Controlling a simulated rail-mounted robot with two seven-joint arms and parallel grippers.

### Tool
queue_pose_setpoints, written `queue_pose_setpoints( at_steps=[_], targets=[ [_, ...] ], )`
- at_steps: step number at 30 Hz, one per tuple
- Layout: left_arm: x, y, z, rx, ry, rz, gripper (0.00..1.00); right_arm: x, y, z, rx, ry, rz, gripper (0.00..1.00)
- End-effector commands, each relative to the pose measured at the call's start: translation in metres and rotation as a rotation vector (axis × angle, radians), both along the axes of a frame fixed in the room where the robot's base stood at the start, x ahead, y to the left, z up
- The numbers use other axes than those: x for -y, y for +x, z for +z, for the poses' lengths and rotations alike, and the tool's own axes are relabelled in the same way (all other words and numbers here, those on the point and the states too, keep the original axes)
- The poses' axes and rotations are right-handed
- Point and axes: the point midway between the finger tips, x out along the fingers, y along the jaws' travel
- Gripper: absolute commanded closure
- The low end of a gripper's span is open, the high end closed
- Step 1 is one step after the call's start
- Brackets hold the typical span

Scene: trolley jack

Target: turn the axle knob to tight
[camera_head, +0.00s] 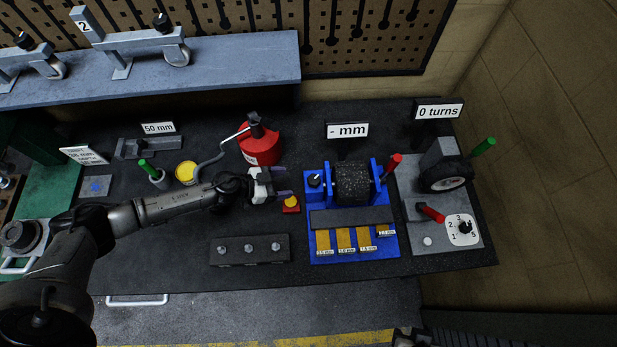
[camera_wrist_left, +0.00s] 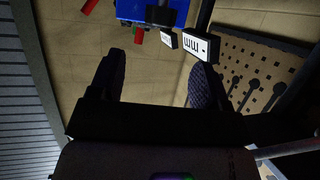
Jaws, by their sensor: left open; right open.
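No knob carries a label that I can read as axle or tight. The blue station (camera_head: 315,217) has a small black knob on a pale dial (camera_head: 315,180) left of its dark drum (camera_head: 353,184). The grey station (camera_head: 409,187) has a wheel (camera_head: 446,176), a red handle (camera_head: 431,213) and a black knob on a numbered dial (camera_head: 465,228). My left gripper (camera_head: 283,184) is open and empty, left of the blue station and apart from it. Its spread fingers show in the left wrist view (camera_wrist_left: 160,82). My right gripper (camera_head: 412,338) shows only partly at the bottom edge.
A red can (camera_head: 259,146) stands behind my left gripper and a red-and-yellow button (camera_head: 291,204) is just beside it. A dark block with several studs (camera_head: 250,248) lies in front. Signs reading "- mm" (camera_head: 347,130) and "0 turns" (camera_head: 439,112) stand at the back.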

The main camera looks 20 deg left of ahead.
Motion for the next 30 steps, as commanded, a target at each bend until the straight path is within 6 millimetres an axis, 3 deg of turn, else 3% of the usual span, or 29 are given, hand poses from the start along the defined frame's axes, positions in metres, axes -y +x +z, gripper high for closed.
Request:
queue_pose_setpoints(
  at_steps=[12,20,30],
  targets=[
    [0.052,0.044,-0.027,0.001,-0.002,0.0,0.3,0.001,0.001,0.004,0.002,-0.003,0.001,0.57],
    [0.066,0.056,-0.035,0.001,-0.002,0.002,0.3,0.004,0.001,0.002,0.004,-0.012,0.007,0.57],
    [0.068,0.058,-0.037,0.001,0.0,0.002,0.3,0.003,0.002,0.002,0.005,-0.011,0.006,0.57]
  ],
)
